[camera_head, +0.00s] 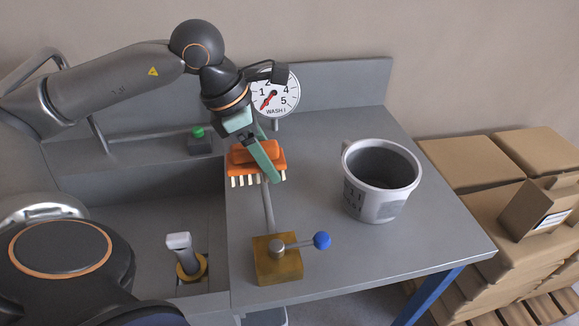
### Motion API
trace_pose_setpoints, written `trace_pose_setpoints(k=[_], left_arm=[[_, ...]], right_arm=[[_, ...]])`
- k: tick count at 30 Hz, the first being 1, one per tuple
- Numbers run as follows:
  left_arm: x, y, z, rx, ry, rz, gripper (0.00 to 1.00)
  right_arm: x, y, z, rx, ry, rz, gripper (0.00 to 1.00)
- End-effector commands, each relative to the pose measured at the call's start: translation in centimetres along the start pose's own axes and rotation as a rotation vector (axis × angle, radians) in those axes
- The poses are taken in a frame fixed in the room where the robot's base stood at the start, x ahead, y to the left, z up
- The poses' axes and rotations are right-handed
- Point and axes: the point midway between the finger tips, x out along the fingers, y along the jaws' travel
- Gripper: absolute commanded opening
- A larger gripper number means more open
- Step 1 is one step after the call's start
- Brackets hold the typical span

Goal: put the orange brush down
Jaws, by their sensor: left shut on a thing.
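The orange brush (240,169) has a block-shaped body with pale bristles pointing down. It is over the left part of the grey worktop (330,255), near the edge of the sunken basin. My left gripper (268,162) comes from above and is shut on the brush, with one teal finger across its front. I cannot tell whether the bristles touch the worktop. My right gripper is not in view.
A grey-white bucket (374,203) stands to the right. A brass valve block (278,266) with a blue-knobbed lever (321,240) is in front, its rod rising toward the brush. A dial (285,86) stands behind. The basin (140,225) lies left. Cardboard boxes (465,165) are at right.

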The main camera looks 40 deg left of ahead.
Motion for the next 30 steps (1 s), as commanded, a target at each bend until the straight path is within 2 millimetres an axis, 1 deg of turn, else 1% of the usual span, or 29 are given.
trace_pose_setpoints(k=[2, 4, 11, 13, 15, 18, 22, 26, 29, 30], left_arm=[[0.5, 0.8, 0.3, -0.011, -0.002, -0.001, 0.18], [1.3, 2.0, 0.6, -0.012, -0.002, -0.001, 0.18], [4.4, 7.0, 1.9, -0.011, -0.004, -0.001, 0.18], [5.5, 8.3, 2.2, -0.010, -0.001, -0.001, 0.18], [7.2, 9.3, 1.9, -0.010, 0.001, -0.002, 0.18], [8.9, 10.6, 1.9, -0.010, -0.001, -0.001, 0.18], [10.3, 11.6, 1.8, -0.008, -0.002, 0.001, 0.18], [10.9, 12.1, 1.8, -0.007, -0.001, 0.001, 0.18], [11.8, 12.5, 1.6, -0.007, 0.001, 0.000, 0.18], [12.3, 12.4, 1.3, -0.007, 0.002, 0.000, 0.18]], right_arm=[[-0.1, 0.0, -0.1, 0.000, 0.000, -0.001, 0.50], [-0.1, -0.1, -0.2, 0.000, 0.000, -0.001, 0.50], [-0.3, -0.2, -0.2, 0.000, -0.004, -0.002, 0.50], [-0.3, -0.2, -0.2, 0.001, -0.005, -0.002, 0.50], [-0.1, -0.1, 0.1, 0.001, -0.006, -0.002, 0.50], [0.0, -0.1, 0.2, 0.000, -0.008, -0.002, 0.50], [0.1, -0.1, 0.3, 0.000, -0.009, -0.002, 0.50], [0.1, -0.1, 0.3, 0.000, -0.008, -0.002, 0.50], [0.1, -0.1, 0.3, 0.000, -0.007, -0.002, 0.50], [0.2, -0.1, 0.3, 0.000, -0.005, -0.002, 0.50]])
